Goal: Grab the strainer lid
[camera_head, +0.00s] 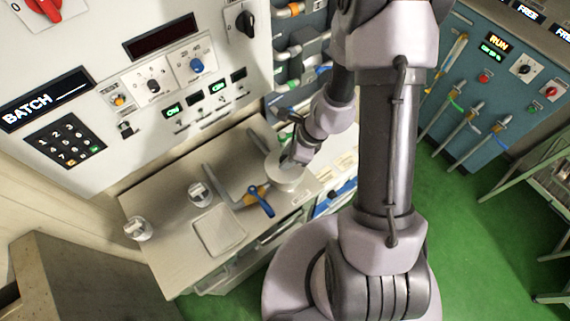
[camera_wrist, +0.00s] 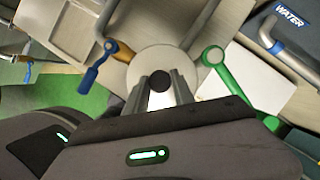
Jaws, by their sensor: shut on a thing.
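The strainer lid is a pale round disc (camera_head: 284,178) at the right end of the bench in the head view. In the wrist view the disc (camera_wrist: 152,62) lies straight ahead, with a dark round knob (camera_wrist: 160,78) near its front edge. My gripper (camera_wrist: 160,86) has one finger on each side of this knob and is shut on it. In the head view my gripper (camera_head: 290,156) is over the disc, its fingers partly hidden by my wrist. I cannot tell whether the lid is raised or resting.
A blue-handled lever (camera_head: 261,201) with an orange-brown part sits beside the lid. A green-handled lever (camera_wrist: 214,56) is close on the right in the wrist view. A shallow tray (camera_head: 218,231) and two small jars (camera_head: 200,194) (camera_head: 137,229) stand on the bench (camera_head: 165,250). The control panel (camera_head: 140,100) rises behind.

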